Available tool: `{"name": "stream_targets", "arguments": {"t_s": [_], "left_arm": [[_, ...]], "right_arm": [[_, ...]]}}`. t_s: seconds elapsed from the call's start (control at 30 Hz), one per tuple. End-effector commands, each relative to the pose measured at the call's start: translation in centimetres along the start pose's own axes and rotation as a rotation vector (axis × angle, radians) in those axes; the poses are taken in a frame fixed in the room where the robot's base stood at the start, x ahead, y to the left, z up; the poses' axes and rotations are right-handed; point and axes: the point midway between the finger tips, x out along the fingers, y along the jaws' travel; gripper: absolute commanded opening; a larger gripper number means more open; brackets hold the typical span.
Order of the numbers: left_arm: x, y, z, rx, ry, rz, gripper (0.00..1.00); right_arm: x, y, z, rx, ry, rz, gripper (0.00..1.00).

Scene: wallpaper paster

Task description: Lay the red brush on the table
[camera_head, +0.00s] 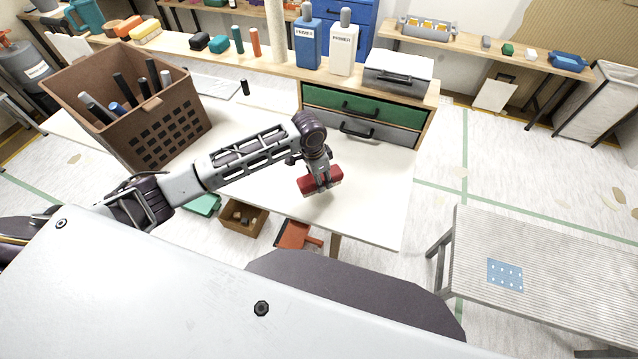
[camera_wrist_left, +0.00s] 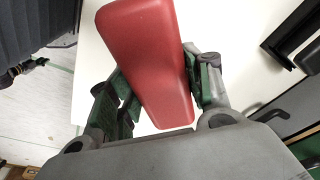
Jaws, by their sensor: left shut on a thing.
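My left gripper (camera_head: 321,183) is shut on the red brush (camera_head: 335,186), over the right part of the white table (camera_head: 377,211). In the left wrist view the red brush (camera_wrist_left: 150,50) sits between the two green-padded fingers, with its wide end at the top. I cannot tell from these views whether the brush touches the table top. The gripper's fingers hide the middle of the brush in the head view. My right gripper is not in view.
A brown crate (camera_head: 185,125) with several dark handles stands at the table's left. A drawer unit (camera_head: 318,118) with a green and a grey drawer stands behind the gripper. White table top is clear around the brush. A grey ribbed bench (camera_head: 560,270) stands at right.

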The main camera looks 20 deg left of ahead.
Motion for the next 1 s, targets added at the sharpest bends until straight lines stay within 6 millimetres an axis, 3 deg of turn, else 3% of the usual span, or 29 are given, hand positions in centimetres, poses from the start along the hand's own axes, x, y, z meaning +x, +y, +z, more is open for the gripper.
{"name": "stream_targets", "arguments": {"t_s": [0.47, 0.83, 1.0], "left_arm": [[0.8, 0.0, 0.1, 0.000, 0.001, 0.000, 0.25], [4.0, -0.1, 0.6, 0.000, 0.000, -0.001, 0.25], [4.5, 0.0, 0.6, 0.001, 0.002, -0.001, 0.25]], "right_arm": [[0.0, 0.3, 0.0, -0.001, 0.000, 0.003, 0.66], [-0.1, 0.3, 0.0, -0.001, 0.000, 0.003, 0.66], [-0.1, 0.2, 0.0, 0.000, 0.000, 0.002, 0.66]]}}
